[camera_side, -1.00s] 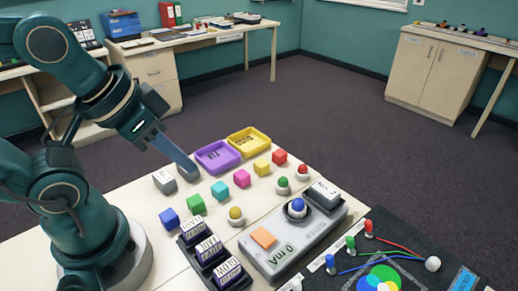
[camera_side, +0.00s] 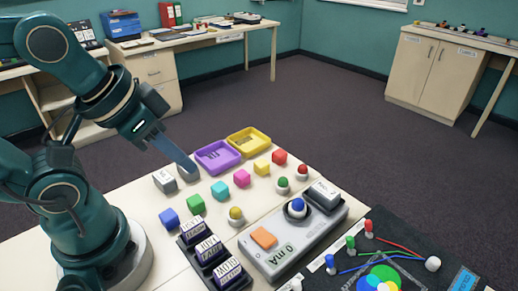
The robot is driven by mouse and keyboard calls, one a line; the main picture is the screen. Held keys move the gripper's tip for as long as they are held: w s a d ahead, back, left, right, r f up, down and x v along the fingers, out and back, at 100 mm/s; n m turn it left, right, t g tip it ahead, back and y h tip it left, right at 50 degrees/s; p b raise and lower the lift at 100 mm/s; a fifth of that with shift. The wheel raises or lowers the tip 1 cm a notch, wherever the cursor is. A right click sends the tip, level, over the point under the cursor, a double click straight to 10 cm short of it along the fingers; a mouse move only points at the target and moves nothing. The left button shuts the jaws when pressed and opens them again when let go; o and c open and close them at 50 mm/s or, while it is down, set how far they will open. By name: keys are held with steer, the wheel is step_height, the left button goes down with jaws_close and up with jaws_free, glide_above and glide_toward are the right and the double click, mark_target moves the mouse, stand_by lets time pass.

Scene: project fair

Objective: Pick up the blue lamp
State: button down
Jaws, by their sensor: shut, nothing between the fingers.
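The blue lamp (camera_side: 297,206) is a blue ball in a round holder on top of a long grey meter box (camera_side: 285,245), at the centre right of the side view. My gripper (camera_side: 187,171) is shut and empty. It points down at the back left of the table, beside small grey blocks. It is well to the left of the blue lamp and apart from it. The lamp is in full view with nothing over it.
Yellow (camera_side: 236,215), green (camera_side: 282,184) and red (camera_side: 302,171) lamps stand near the box. Several coloured cubes, a purple tray (camera_side: 202,168) and a yellow tray (camera_side: 262,138) lie behind. A black mat (camera_side: 420,240) with wired pegs lies right.

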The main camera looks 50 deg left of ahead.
steer(key=c, duration=0.5)
jaws_free()
steer(key=shift+c, duration=0.2)
